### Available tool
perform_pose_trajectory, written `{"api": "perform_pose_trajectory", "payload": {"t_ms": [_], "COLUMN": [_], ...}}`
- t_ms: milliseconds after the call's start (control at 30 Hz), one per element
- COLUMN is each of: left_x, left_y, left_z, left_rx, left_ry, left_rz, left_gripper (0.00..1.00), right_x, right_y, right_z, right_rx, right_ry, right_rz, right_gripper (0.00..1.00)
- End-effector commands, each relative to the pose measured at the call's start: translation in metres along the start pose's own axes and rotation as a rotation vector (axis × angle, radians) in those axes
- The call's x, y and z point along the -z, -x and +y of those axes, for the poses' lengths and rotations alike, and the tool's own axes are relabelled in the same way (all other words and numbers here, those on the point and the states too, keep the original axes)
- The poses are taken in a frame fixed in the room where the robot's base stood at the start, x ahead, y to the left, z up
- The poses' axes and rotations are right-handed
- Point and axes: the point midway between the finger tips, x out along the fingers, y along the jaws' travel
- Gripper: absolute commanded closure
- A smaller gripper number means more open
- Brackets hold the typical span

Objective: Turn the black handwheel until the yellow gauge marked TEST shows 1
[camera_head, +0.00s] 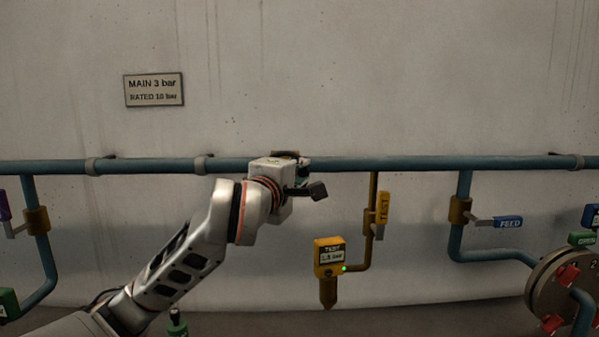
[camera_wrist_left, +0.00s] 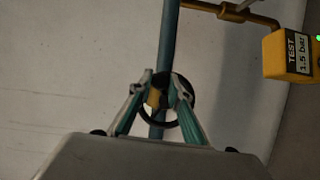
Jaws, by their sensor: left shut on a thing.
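The black handwheel shows in the left wrist view (camera_wrist_left: 193,101) as a dark ring on the blue-green pipe. My left gripper (camera_wrist_left: 161,88) is shut on the handwheel, its two teal fingers on either side of a yellowish part at the middle. In the head view my own wrist hides most of the handwheel and the fingers. The yellow TEST gauge (camera_head: 329,257) hangs below the pipe, right of my gripper, with a green light lit. In the left wrist view the gauge (camera_wrist_left: 289,55) reads 1.5 bar. My right gripper is not in view.
A yellow TEST lever (camera_head: 383,208) stands upright beside the gauge's branch pipe. A blue FEED lever (camera_head: 508,222) sticks out to the right. The horizontal blue-green pipe (camera_head: 420,164) runs along the wall. A sign (camera_head: 154,90) reads MAIN 3 bar, RATED 10 bar. A flange (camera_head: 548,285) stands lower right.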

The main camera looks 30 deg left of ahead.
Motion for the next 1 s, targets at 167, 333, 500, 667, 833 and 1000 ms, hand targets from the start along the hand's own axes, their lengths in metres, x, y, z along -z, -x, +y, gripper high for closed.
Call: {"api": "perform_pose_trajectory", "payload": {"t_ms": [167,333,500,667,833,1000], "left_x": [-0.002,-0.001,-0.001,0.000,0.001,0.003], "left_y": [0.000,0.000,0.000,0.000,0.000,0.002], "left_z": [-0.003,-0.003,-0.002,0.000,0.015,0.045], "left_rx": [0.008,0.007,0.004,0.001,-0.002,-0.006], "left_ry": [0.001,0.001,0.001,0.001,0.002,0.004], "left_rz": [-0.004,-0.003,-0.002,-0.001,0.001,0.000], "left_gripper": [1.00,0.65,0.65,0.65,0.65,0.65], "right_x": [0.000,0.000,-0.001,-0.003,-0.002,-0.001], "right_y": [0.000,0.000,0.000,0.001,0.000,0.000], "right_z": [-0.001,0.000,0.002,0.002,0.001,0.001], "right_rx": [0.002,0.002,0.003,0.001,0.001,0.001], "right_ry": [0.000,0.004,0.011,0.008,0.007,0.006], "right_rz": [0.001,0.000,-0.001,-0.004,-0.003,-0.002], "right_gripper": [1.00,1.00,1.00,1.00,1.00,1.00]}}
